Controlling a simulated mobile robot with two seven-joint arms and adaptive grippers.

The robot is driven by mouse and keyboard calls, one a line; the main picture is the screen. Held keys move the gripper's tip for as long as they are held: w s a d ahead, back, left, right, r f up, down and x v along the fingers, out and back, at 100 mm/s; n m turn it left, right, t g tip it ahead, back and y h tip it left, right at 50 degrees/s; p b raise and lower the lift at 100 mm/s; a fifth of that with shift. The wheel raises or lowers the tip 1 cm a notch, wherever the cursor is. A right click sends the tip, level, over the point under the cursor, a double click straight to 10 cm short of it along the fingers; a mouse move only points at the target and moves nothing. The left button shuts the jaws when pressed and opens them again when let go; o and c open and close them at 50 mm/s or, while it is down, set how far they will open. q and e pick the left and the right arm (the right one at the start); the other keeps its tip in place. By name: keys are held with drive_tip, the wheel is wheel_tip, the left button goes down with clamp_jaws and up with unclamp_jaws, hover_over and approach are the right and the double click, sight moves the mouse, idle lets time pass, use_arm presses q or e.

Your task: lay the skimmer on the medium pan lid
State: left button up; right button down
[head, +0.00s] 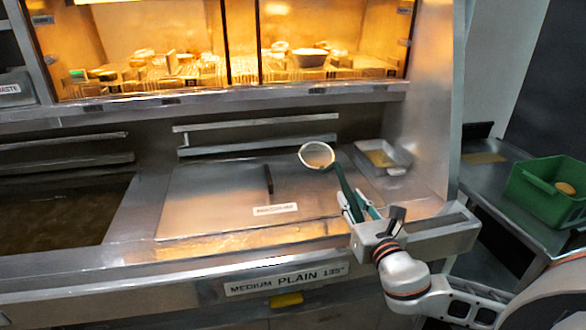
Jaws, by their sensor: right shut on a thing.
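The skimmer has a round pale-rimmed mesh head (317,155) and a green handle (346,187). My right gripper (358,205) is shut on the handle, near the front right of the medium pan lid. The head points away from me and appears over the lid's back right part. I cannot tell how high it is. The medium pan lid (215,195) is a flat steel plate with a dark upright handle and a white label, and it covers the middle pan. My left gripper is not in view.
An open pan of dark oil (65,212) lies to the left. A small steel tray (382,157) sits behind and right of the lid. A green crate (545,193) stands on the right-hand counter. A lit warming cabinet (230,45) is at the back. The lid's left half is clear.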

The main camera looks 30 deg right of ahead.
drive_tip(key=x, duration=1.1)
drive_tip(key=f+x, duration=0.1)
drive_tip(key=x, duration=0.4)
drive_tip(key=shift+w, duration=0.45)
drive_tip(key=shift+s+f, duration=0.1)
drive_tip(key=shift+f, duration=0.65)
drive_tip(key=c, duration=1.8)
unclamp_jaws()
drive_tip(key=shift+o, duration=0.2)
